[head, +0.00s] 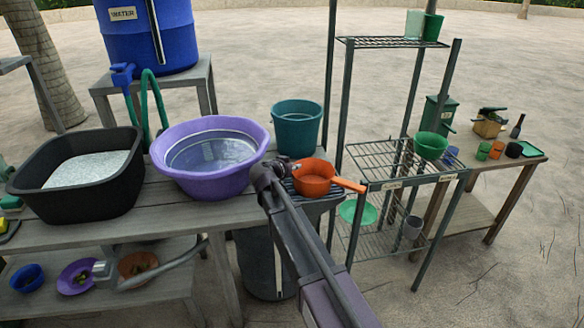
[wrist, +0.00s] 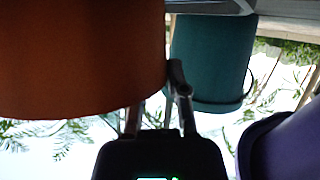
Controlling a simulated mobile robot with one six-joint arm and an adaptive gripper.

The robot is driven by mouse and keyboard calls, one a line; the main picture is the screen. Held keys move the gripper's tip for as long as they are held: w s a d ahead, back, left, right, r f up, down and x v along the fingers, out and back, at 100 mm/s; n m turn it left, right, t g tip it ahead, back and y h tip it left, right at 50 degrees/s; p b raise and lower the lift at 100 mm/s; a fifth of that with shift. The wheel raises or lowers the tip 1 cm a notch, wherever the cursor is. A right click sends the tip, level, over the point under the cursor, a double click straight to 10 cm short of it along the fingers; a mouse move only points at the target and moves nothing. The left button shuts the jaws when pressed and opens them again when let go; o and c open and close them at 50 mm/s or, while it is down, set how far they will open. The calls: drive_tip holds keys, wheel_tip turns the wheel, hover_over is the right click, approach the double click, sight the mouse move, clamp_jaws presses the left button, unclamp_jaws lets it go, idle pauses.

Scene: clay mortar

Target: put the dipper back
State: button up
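The orange dipper (head: 312,178) sits on a small dark rack beside the grey table, bowl upright, handle pointing right. My gripper (head: 268,176) is close to the left side of the bowl, between it and the purple basin. In the wrist view the dipper's orange wall (wrist: 80,60) fills the upper left, very near the camera. There my gripper's fingers (wrist: 157,100) show beside the wall; one is partly hidden behind it. I cannot tell whether they touch or grip the dipper.
A teal bucket (head: 297,128) stands just behind the dipper. A purple basin (head: 170,178) and black tub (head: 118,195) are on the table to the left. A wire shelf (head: 380,160) with a green bowl (head: 431,146) stands to the right.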

drive_tip(key=shift+o, duration=0.4)
drive_tip(key=shift+s, duration=0.15)
drive_tip(key=p+v, duration=0.4)
drive_tip(key=v, duration=0.7)
drive_tip(key=shift+s+a+r+p, duration=0.15)
drive_tip(key=shift+s+a+p, duration=0.1)
drive_tip(key=shift+s+p, duration=0.1)
drive_tip(key=shift+w, duration=0.1)
